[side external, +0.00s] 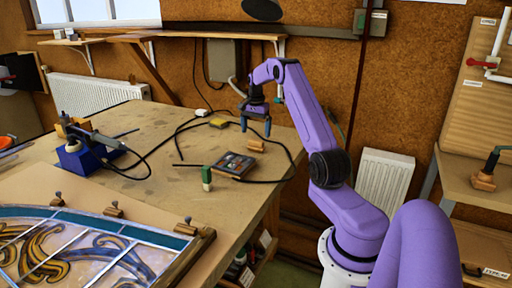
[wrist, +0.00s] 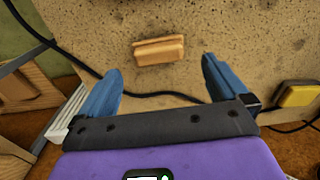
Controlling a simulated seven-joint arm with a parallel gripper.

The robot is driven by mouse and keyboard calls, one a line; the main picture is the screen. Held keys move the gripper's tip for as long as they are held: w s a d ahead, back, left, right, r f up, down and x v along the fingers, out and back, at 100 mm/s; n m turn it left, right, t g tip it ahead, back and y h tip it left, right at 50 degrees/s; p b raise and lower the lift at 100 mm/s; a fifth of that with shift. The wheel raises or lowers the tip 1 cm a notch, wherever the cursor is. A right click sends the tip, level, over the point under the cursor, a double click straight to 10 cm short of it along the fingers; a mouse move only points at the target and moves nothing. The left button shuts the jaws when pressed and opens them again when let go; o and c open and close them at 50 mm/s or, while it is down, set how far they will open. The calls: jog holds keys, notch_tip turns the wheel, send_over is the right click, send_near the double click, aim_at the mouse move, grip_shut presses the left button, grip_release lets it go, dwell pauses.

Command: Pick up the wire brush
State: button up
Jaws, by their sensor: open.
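My gripper (side external: 256,130) is open and empty above the far right part of the workbench. Its two blue fingers also show in the wrist view (wrist: 162,66), spread wide. A small tan wooden block-like piece (wrist: 160,51) lies on the bench, ahead of the gap between the fingertips and apart from both. In the side view the wooden piece (side external: 255,145) lies just below the fingers. It may be the wire brush, but no bristles can be made out.
A black cable (side external: 190,165) loops over the bench (side external: 160,203) around the wooden piece. A yellow item (side external: 218,122), a dark tray (side external: 232,167) and a green-and-white upright item (side external: 207,178) are nearby. A soldering stand (side external: 78,160) and leaded panel (side external: 85,250) lie left.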

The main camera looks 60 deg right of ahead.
aim_at(256, 140)
jog(key=shift+s+a+f, duration=0.1)
jog(key=shift+f, duration=2.95)
jog(key=c, duration=1)
